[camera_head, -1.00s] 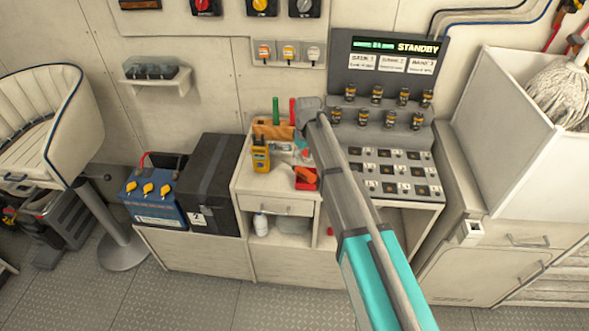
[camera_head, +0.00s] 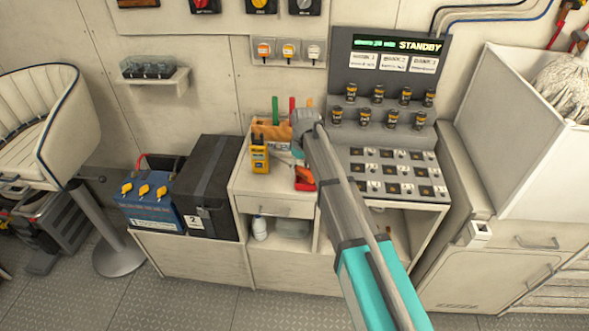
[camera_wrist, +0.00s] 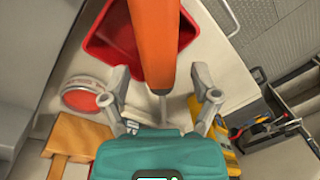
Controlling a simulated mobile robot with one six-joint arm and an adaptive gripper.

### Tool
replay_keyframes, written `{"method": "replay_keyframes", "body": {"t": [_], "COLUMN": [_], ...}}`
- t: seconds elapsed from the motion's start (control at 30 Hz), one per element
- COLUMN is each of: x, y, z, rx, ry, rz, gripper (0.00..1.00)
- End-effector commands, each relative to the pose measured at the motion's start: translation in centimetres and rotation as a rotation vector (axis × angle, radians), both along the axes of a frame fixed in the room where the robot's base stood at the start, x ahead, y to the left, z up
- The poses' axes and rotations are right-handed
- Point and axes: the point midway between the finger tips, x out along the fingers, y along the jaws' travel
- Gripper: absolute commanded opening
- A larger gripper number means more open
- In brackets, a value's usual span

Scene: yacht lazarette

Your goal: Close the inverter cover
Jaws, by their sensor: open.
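The grey console (camera_head: 385,93) with the STANDBY screen stands on the bench at right of centre. No part in view is clearly marked as the inverter or its cover, so I cannot tell which it is. My gripper (camera_wrist: 162,88) is open in the wrist view. A long orange thing (camera_wrist: 152,40), like a tool handle, runs down between its fingers; I cannot tell whether they touch it. In the head view my arm largely hides the gripper, which is over the bench top left of the console.
A red tray (camera_wrist: 110,42) lies below the gripper. A wooden rack (camera_head: 268,130) with upright tools and a yellow meter (camera_head: 260,155) are beside it. A black box (camera_head: 211,187) and blue battery (camera_head: 150,198) stand left. A white bin (camera_head: 510,135) holds a mop at right.

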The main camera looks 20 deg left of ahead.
Motion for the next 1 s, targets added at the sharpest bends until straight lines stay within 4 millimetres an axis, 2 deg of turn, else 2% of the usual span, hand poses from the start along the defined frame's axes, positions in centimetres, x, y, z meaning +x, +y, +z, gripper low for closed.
{"method": "replay_keyframes", "body": {"t": [0.3, 0.37, 0.73, 1.0], "x": [-0.01, -0.01, -0.02, -0.02], "y": [0.02, 0.02, 0.05, 0.06], "z": [0.0, 0.0, 0.0, 0.0], "rx": [0.0, 0.0, 0.0, 0.0], "ry": [0.0, 0.0, 0.0, 0.0], "rz": [0.0, 0.0, 0.001, 0.001], "gripper": [0.79, 0.69, 0.01, 0.0]}}
